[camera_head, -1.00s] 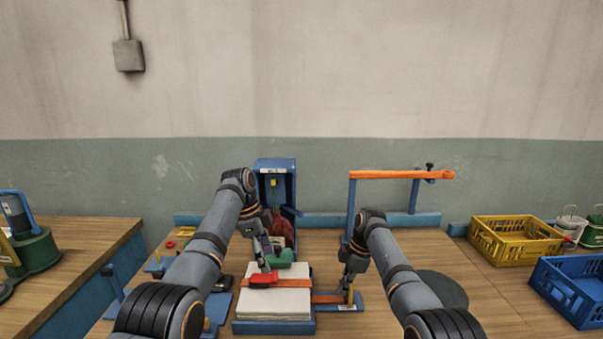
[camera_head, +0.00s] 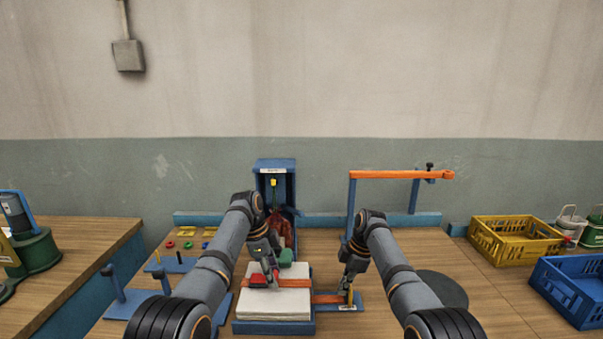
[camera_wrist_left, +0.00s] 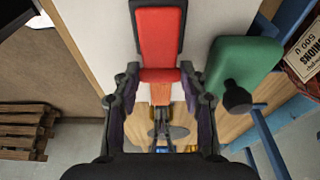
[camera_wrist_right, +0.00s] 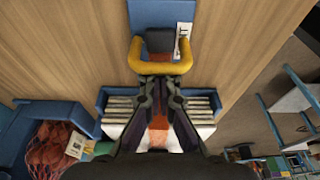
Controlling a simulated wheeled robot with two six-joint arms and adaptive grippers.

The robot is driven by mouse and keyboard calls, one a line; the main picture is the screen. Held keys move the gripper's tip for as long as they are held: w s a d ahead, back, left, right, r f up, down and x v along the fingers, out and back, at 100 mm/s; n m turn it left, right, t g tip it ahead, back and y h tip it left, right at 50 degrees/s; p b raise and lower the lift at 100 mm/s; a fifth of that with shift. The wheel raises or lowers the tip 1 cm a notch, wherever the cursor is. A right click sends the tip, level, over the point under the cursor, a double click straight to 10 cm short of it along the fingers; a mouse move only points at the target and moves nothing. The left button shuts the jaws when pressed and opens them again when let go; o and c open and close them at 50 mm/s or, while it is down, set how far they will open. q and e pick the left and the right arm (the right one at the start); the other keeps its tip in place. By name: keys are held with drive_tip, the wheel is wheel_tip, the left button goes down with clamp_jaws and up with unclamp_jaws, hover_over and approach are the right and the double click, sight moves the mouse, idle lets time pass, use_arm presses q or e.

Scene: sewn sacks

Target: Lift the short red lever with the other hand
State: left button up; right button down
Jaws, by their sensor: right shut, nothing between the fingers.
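The short red lever (camera_wrist_left: 160,35) lies over the orange strap on the white sack stack (camera_head: 272,301); in the head view it (camera_head: 258,280) is partly hidden by my left gripper (camera_head: 272,278). In the left wrist view my left gripper (camera_wrist_left: 160,95) is open, its fingers on either side of the lever's near end; contact is unclear. A green handle (camera_wrist_left: 243,68) is beside the lever, to its right. My right gripper (camera_wrist_right: 160,90) is shut and empty, with its tips close to the yellow handle (camera_wrist_right: 133,58) on the blue plate right of the stack.
A blue frame with an orange bar (camera_head: 395,174) rises behind my right arm. A blue upright box (camera_head: 262,185) stands behind the stack. Yellow (camera_head: 512,258) and blue (camera_head: 545,285) crates are at the right.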

use_arm(q)
drive_tip(key=c, duration=0.4)
drive_tip(key=shift+r, duration=0.1)
drive_tip(key=shift+w+a+r, duration=0.1)
drive_tip(key=shift+a+r, duration=0.1)
drive_tip(key=shift+r, duration=0.6)
drive_tip(key=shift+a+r, duration=0.3)
drive_tip(key=shift+r, duration=0.45)
